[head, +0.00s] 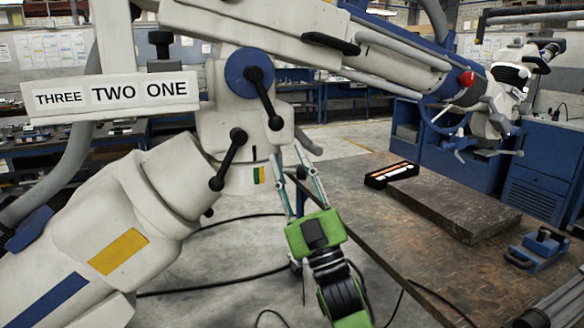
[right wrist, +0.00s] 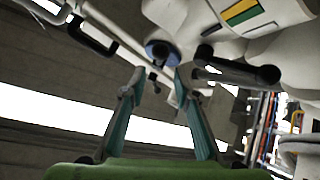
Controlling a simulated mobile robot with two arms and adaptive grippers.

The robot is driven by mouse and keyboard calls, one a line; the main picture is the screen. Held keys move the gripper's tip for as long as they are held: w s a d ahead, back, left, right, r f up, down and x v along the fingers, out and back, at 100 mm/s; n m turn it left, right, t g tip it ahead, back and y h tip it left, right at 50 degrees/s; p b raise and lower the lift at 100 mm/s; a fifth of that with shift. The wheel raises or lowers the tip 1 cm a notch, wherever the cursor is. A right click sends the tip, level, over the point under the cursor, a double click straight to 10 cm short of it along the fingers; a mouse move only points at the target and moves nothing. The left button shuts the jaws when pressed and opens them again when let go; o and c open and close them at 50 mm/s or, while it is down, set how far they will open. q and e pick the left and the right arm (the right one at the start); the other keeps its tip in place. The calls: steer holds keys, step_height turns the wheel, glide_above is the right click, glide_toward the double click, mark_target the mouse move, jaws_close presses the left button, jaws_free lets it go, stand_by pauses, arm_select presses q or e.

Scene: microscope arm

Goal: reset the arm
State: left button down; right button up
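The white microscope arm (head: 290,25) crosses the head view from lower left to upper right, with the microscope head (head: 510,85) at its far right end. A blue round joint (head: 240,73) carries a black lever (head: 262,95); a second black lever (head: 230,160) sits below it. A sign (head: 110,95) reads THREE TWO ONE. My right gripper (head: 288,155) points upward just under the joint housing, open and empty. In the right wrist view its fingers (right wrist: 158,75) stand apart, with a blue-rimmed round part beyond them and a black lever (right wrist: 235,67) to the right. My left gripper is out of view.
A brown workbench (head: 400,245) stands at the right with a dark stone slab (head: 455,205), a black case (head: 392,174) and a blue tool (head: 540,248) on it. Cables lie on the floor (head: 240,235). Blue cabinets stand behind.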

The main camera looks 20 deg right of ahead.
steer(key=shift+s+d+f, duration=0.1)
steer(key=shift+s+f, duration=0.15)
stand_by(0.3)
